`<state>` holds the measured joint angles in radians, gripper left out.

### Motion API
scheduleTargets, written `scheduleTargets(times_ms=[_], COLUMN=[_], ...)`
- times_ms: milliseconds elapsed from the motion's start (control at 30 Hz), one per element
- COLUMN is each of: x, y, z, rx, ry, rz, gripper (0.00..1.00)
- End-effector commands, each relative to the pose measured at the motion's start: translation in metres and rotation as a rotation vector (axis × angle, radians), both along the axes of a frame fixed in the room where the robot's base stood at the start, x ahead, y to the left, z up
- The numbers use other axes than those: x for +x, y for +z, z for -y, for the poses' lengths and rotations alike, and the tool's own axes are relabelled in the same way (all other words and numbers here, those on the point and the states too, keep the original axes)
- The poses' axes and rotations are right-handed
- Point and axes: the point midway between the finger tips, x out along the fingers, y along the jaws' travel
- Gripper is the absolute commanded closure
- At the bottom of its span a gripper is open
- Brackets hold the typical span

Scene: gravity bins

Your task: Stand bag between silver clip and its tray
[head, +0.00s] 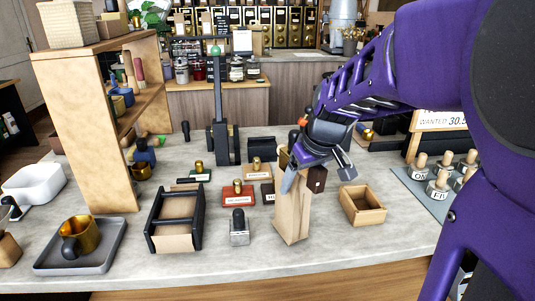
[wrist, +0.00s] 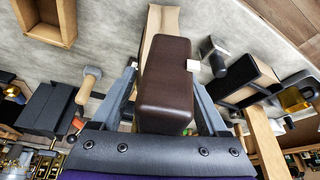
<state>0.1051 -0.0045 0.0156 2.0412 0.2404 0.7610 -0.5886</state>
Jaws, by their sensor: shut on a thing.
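A tall kraft paper bag (head: 292,217) with a dark brown top block is in my gripper (head: 302,172). In the wrist view the dark brown block (wrist: 165,80) sits between the two fingers (wrist: 165,95), with the bag's pale body (wrist: 163,20) beyond it. The bag is near upright; I cannot tell whether its base touches the counter. A silver block with a black upright handle (head: 239,230), seemingly the silver clip, stands left of the bag. A small open wooden tray (head: 362,207) lies right of the bag, apart from it.
A black-railed tray (head: 152,218) stands left of the silver block. Red (head: 238,196) and dark labelled stands are behind. A grey tray (head: 48,262) with a gold cup is front left. Knobbed weights (head: 438,187) are at right. The counter in front of the bag is clear.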

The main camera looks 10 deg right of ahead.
Motion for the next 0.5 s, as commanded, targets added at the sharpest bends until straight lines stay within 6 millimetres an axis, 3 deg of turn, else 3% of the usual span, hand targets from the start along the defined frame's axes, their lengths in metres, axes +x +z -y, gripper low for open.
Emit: scheduleTargets(times_ms=[433,467,500], x=[0.0007,0.0008,0.0007], y=[-0.0058,-0.0053,-0.0052], z=[0.0001,0.0,0.0001], rx=[0.0,0.0,0.0], ry=[0.0,0.0,0.0], rz=[0.003,0.003,0.003], gripper=[1.0,0.19,0.12])
